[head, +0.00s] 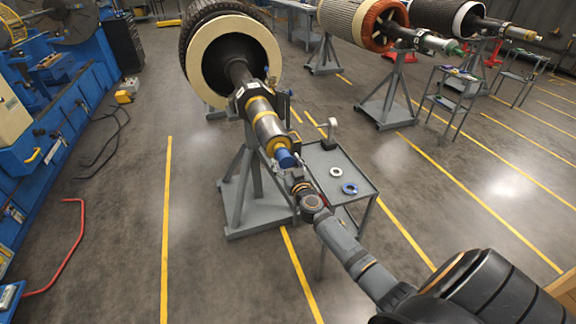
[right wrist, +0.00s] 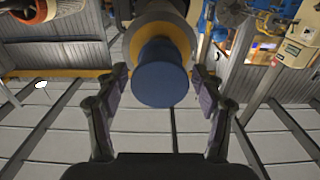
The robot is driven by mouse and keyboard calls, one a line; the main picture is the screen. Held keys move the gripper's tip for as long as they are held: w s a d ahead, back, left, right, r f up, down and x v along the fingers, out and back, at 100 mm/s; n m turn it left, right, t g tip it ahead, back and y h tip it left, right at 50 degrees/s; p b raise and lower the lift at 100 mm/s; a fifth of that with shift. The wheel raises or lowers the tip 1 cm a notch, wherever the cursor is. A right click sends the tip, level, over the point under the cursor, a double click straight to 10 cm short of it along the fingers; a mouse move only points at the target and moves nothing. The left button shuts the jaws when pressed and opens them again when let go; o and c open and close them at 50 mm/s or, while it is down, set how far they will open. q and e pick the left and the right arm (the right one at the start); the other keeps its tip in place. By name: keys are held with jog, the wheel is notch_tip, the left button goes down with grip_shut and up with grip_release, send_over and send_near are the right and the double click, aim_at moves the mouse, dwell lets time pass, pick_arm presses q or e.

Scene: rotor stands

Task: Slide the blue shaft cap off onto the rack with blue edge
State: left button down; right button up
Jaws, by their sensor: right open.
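The blue shaft cap (head: 286,158) sits on the near end of the rotor shaft (head: 266,123) in the head view. In the right wrist view the cap (right wrist: 161,80) faces me, with a yellow ring behind it. My right gripper (head: 292,172) is at the cap's end. In the right wrist view its fingers are open, one on each side of the cap, with visible gaps. A grey rack (head: 347,158) stands right of the shaft end; I cannot make out a blue edge on it. My left gripper is not in view.
A white ring (head: 336,171) and a blue ring (head: 350,189) lie on the rack. A grey stand (head: 238,190) carries the rotor (head: 262,50). Another rack (head: 455,80) and more rotors stand at the back right. Open floor lies to the left.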

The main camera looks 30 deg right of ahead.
aim_at(287, 162)
jog(key=c, duration=0.9)
jog(key=shift+r+p, duration=0.2)
jog(key=shift+p, duration=0.2)
jog(key=shift+p+v, duration=0.85)
jog(key=shift+v, duration=1.7)
jog(key=v, duration=0.3)
